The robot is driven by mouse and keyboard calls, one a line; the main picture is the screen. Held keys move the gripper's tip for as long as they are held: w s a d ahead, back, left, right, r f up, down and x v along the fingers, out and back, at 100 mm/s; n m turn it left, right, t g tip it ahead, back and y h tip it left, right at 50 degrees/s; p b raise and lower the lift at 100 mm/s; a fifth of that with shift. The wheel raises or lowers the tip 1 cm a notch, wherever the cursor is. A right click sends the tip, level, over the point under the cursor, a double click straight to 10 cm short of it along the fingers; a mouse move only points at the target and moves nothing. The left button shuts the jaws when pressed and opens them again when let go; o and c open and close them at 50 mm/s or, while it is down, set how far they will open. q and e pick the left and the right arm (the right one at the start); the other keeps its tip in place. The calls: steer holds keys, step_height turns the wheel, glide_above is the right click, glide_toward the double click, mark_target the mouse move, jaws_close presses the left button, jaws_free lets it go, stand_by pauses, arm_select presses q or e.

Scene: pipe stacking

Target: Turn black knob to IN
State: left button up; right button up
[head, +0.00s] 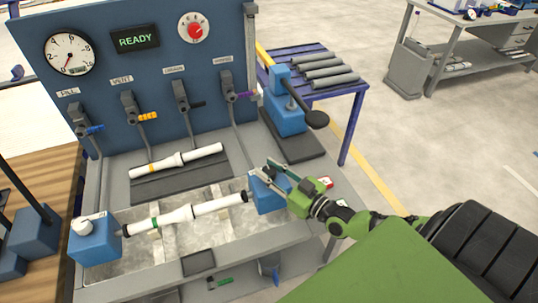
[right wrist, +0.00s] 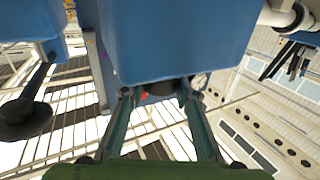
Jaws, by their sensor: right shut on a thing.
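The right blue end block (head: 268,193) stands at the right end of the trough and holds the black-tipped end of a white pipe (head: 190,213). My right gripper (head: 266,172) reaches in from the right at the top of this block. In the right wrist view, its fingers (right wrist: 160,98) close on either side of a short black knob (right wrist: 160,89) against the blue block (right wrist: 175,35). A small red mark shows beside the knob. In the head view the gripper covers the knob, and I cannot read its setting. My left gripper is not in view.
The left blue block (head: 95,245) carries a white knob (head: 82,227). A second white pipe (head: 178,160) lies on a dark rack. Behind the gripper stands a blue press with a black-ended lever (head: 316,119). Grey pipes (head: 328,70) lie on a blue table.

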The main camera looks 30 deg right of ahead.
steer(key=m+h+p, duration=0.2)
steer(key=h+p, duration=0.1)
steer(key=p, duration=0.1)
steer(key=m+h+p, duration=0.2)
steer(key=h+p, duration=0.1)
steer(key=h, duration=0.1)
steer(key=shift+a+r+m+p, duration=0.1)
steer(key=shift+r+m+p, duration=0.1)
steer(key=shift+m+p, duration=0.2)
steer(key=shift+m+h, duration=0.3)
steer(key=shift+h, duration=0.4)
steer(key=m+g+h+p, duration=0.1)
steer(key=m+h, duration=0.1)
steer(key=h, duration=0.1)
steer(key=shift+f, duration=0.2)
steer(key=shift+m+g+h+p, duration=0.35)
steer(key=shift+m+g+h, duration=0.45)
steer(key=shift+m+h, duration=0.3)
steer(key=shift+h, duration=0.5)
steer(key=o, duration=1.1)
